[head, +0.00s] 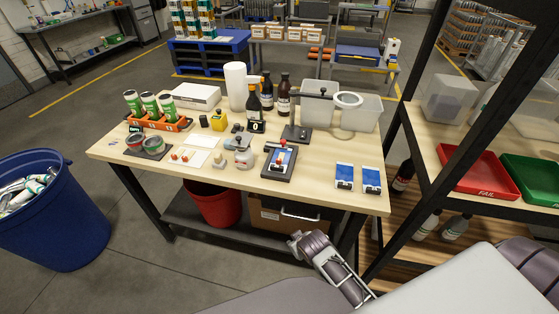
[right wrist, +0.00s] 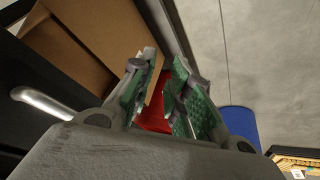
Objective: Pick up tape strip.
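I cannot surely make out a tape strip; small items on the table (head: 335,190) are too small to tell. A dark block with a blue and red top (head: 281,158) lies near the front middle of the table. A white sheet with small red-topped pieces (head: 189,157) lies left of it. My right gripper (head: 299,240) is low in front of the table, below the top's front edge. In the right wrist view its fingers (right wrist: 163,88) are apart with nothing seen between them. My left gripper is not in view.
A red bin (head: 212,205) and a cardboard box (head: 285,215) sit under the table. A blue bin (head: 60,225) full of cans stands at left. A shelf with red (head: 478,170) and green (head: 530,178) trays stands at right. Bottles and clear bins occupy the table's back.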

